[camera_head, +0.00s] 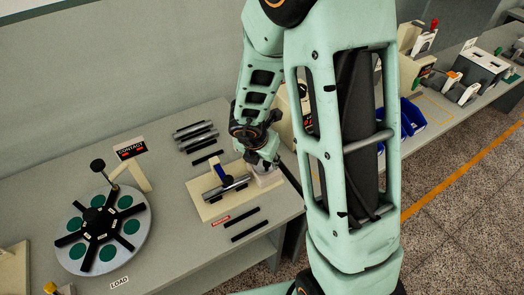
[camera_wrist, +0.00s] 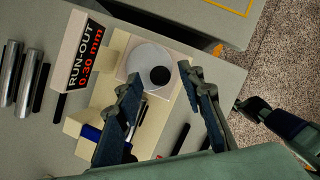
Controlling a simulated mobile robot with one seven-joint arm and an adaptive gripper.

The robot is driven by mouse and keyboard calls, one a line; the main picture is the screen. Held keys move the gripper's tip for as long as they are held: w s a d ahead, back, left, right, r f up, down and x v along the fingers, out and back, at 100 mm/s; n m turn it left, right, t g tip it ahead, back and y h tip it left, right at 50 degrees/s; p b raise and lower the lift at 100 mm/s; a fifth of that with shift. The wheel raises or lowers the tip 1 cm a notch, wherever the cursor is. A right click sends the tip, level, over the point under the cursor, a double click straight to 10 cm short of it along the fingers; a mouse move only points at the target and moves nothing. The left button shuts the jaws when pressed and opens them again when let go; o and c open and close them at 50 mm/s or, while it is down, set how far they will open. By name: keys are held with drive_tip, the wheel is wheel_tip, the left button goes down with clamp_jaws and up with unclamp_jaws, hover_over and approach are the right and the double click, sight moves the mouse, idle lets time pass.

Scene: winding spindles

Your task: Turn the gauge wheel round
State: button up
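A pale grey disc with a black spot (camera_wrist: 150,62), which looks like the gauge wheel, sits on the cream fixture (camera_wrist: 115,50) in the wrist view. My gripper (camera_wrist: 160,80) is open, its two dark fingers apart, with the disc showing between and beyond the fingertips. I cannot tell whether either finger touches it. In the head view the fixture (camera_head: 210,208) carries a grey metal spindle (camera_head: 228,187) and a blue part (camera_head: 220,171). My gripper (camera_head: 264,163) is at the fixture's right end, partly hidden by my arm. A display (camera_wrist: 86,52) beside the disc reads "RUN-OUT 0.30 mm".
Several spindles and dark bars (camera_head: 197,135) lie behind the fixture. Black bars (camera_head: 245,225) lie in front of it. A round turntable with green spots (camera_head: 128,240) stands at the left, near a "CONTACT" sign (camera_head: 130,148). Blue bins (camera_head: 412,117) are at the right.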

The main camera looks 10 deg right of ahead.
drive_tip(key=v, duration=0.9)
drive_tip(key=shift+r, duration=0.25)
